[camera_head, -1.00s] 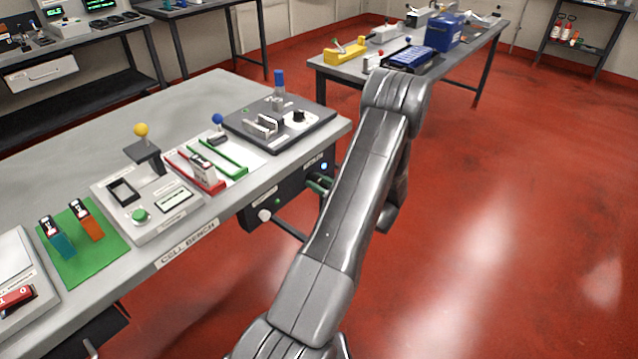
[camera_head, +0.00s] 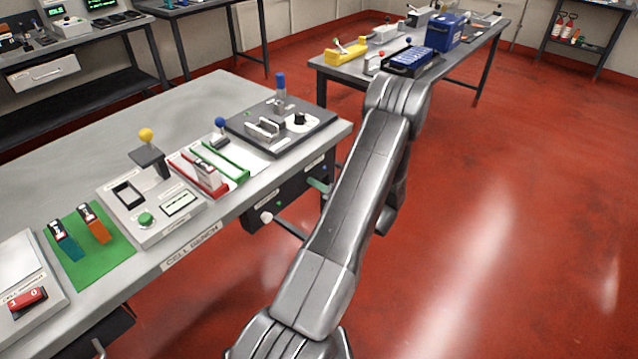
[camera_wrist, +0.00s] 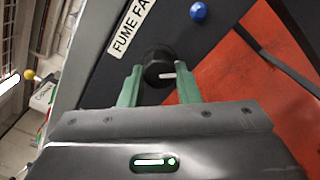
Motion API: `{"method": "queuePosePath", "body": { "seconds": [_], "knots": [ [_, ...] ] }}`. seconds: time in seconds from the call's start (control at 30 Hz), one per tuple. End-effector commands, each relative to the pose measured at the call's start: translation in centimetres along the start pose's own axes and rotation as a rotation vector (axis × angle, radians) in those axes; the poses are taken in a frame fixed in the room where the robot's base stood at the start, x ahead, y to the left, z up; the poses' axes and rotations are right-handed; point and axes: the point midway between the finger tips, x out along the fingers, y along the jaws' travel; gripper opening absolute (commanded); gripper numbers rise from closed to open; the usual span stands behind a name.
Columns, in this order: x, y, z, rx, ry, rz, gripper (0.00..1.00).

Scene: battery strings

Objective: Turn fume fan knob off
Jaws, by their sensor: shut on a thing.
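The fume fan knob (camera_wrist: 154,62) is black and round with a white pointer mark, which lies nearly level in the wrist view. My gripper (camera_wrist: 159,74) has its two green fingers on either side of the knob and is shut on it. A white label (camera_wrist: 132,27) beside it reads "FUME FA", with the rest cut off. A blue lamp (camera_wrist: 198,11) sits on the same dark panel. In the head view, the dark control box (camera_head: 292,196) hangs under the bench's right end. A green finger (camera_head: 317,185) shows there, and my arm hides the rest.
The cell bench (camera_head: 225,224) stands at left, its edge just above the box. A white round knob (camera_head: 266,217) sticks out from the box's front. Red floor (camera_head: 500,220) is open to the right of my arm.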

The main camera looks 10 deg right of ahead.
Motion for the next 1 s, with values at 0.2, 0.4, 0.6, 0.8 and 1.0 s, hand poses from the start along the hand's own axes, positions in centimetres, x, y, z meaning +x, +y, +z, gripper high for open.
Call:
{"method": "queuePosePath", "body": {
  "seconds": [0.2, 0.4, 0.6, 0.8, 1.0],
  "knots": [
    [-0.02, 0.25, 0.19, 0.205, -0.001, 0.0, 0.07],
    [-0.03, 0.32, 0.19, 0.386, -0.001, -0.001, 0.07],
    [-0.03, 0.36, 0.21, 0.535, -0.001, -0.001, 0.07],
    [-0.03, 0.34, 0.2, 0.64, -0.002, -0.001, 0.07],
    [-0.03, 0.31, 0.19, 0.696, -0.002, -0.001, 0.07]
  ]
}}
